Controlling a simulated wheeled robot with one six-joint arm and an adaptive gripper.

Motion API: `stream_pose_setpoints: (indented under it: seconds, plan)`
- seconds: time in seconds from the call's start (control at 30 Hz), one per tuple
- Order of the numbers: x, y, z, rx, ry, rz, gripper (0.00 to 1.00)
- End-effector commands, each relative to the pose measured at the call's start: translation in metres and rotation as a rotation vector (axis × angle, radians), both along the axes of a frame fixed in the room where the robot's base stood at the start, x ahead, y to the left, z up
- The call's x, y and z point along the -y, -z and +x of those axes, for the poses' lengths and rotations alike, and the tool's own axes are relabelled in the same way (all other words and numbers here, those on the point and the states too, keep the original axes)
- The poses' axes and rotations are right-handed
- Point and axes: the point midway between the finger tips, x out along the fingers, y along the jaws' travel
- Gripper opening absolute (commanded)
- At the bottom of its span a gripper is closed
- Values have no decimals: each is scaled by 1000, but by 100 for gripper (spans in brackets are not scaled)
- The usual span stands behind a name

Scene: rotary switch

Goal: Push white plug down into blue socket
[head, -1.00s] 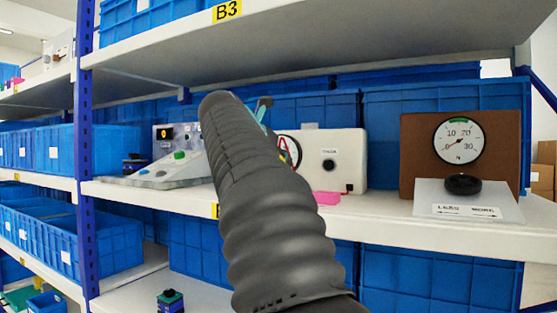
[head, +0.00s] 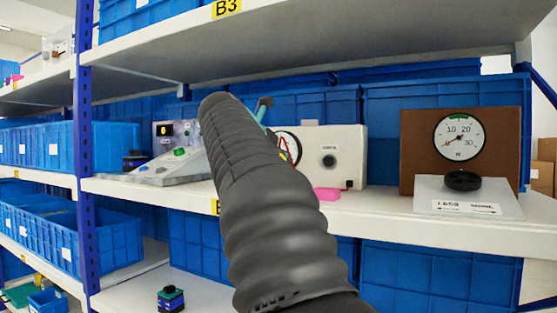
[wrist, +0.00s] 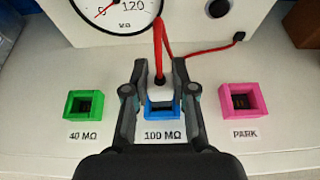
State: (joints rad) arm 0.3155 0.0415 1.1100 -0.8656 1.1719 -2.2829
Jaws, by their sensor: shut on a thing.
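In the wrist view, my gripper (wrist: 160,74) is shut on the white plug (wrist: 160,88), with one finger on each side of it. A red cable (wrist: 158,50) runs up from the plug's top. The blue socket (wrist: 160,112), labelled 100 MΩ, lies directly under and in front of the plug. The plug's lower end is hidden, so I cannot tell how deep it sits in the socket. In the head view, my dark ribbed arm hides the gripper's fingers, the plug and the socket.
A green socket (wrist: 84,104) is on the left and a pink PARK socket (wrist: 241,101) on the right. Behind stands a white meter box (wrist: 190,22) with a dial. In the head view, a brown gauge panel (head: 418,135) stands further right on the shelf (head: 385,212).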

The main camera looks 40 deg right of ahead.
Motion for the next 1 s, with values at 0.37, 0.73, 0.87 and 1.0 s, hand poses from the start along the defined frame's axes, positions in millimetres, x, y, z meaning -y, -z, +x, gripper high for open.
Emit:
stream_pose_setpoints:
  seconds: [0.37, 0.73, 0.87, 1.0]
  plan:
    - [0, 9, 0, 0, 0, -1, 0]
    - [0, 17, 0, 0, 0, 0, 0]
    - [0, 19, 0, 0, 0, 0, 0]
    - [0, 22, 0, 0, 0, -1, 0]
